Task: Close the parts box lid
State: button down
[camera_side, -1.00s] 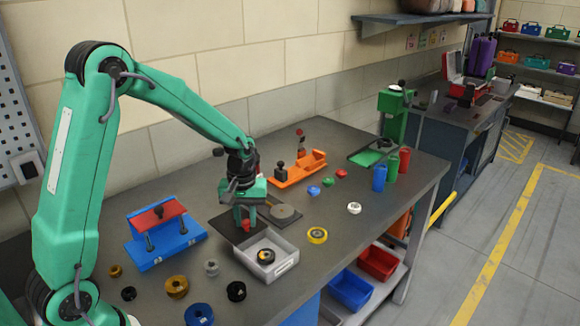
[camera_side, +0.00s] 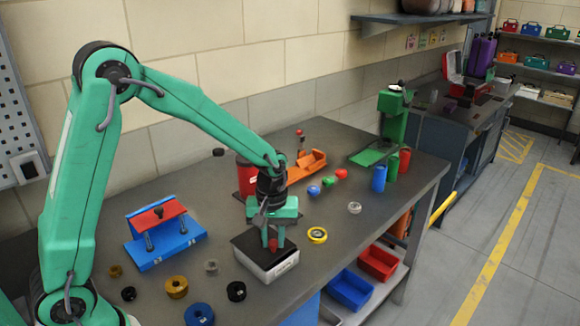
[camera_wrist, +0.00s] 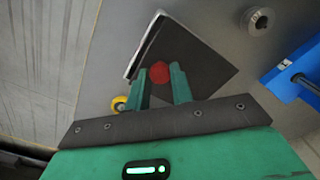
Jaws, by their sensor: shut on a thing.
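The parts box (camera_side: 282,269) is a pale grey tray near the front edge of the bench. Its dark square lid (camera_side: 246,243) lies over the box opening, and the box contents are hidden. My gripper (camera_side: 273,244) points down above the lid and is shut on the lid's red knob (camera_side: 273,243). In the wrist view the fingers (camera_wrist: 158,80) stand on both sides of the red knob (camera_wrist: 158,71). There the lid (camera_wrist: 190,62) covers the box, with a pale edge showing along its left side. I cannot tell whether the lid is fully seated.
Black (camera_side: 236,291) and brass (camera_side: 177,287) rings lie left. A blue fixture (camera_side: 165,240) stands left and a red cylinder (camera_side: 246,174) behind.

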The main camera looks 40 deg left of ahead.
jog(key=shift+d+r, duration=0.1)
jog(key=shift+d, duration=0.75)
jog(key=c, duration=1.2)
grip_release()
notch_tip(320, 180, up, 8)
